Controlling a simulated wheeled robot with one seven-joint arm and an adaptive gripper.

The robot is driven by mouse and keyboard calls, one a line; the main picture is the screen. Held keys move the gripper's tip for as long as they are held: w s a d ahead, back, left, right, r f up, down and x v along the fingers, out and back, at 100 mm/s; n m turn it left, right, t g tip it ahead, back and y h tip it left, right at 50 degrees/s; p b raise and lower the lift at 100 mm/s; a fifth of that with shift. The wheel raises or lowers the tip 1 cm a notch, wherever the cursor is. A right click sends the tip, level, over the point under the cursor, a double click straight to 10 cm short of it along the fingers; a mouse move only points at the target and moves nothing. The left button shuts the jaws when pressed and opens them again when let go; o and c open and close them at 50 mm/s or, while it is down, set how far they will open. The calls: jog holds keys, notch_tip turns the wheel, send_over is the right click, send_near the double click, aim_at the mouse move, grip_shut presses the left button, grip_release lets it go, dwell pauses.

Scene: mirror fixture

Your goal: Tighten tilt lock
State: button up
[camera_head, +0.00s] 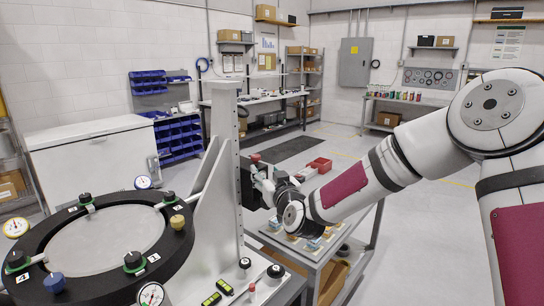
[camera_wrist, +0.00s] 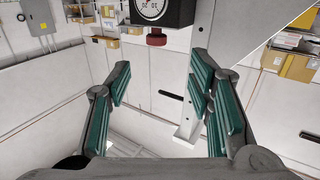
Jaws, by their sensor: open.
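The mirror fixture (camera_head: 95,240) stands at the lower left in the head view, a black ring around a round grey plate. Its upright column (camera_head: 226,160) carries a black box (camera_head: 250,188). In the wrist view this black box (camera_wrist: 165,12) shows a round white dial face, with a red knob (camera_wrist: 157,40) below it; I cannot tell whether this knob is the tilt lock. My gripper (camera_wrist: 160,88) is open, its green-padded fingers wide apart with nothing between them. The knob lies beyond the fingertips, apart from them. In the head view my gripper (camera_head: 263,176) is beside the box, partly hidden.
Numbered clamps, coloured knobs and dial gauges (camera_head: 151,294) sit around the ring. Two yellow-green items (camera_head: 218,294) lie on the fixture's base. A grey cart (camera_head: 318,262) stands below my arm. A red bin (camera_head: 320,165) is behind. Open floor (camera_head: 425,240) is on the right.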

aim_at(257, 158)
jog(key=x, duration=1.3)
jog(key=shift+w+d+r, duration=0.1)
jog(key=shift+w+d, duration=0.05)
jog(key=shift+w, duration=0.25)
grip_shut()
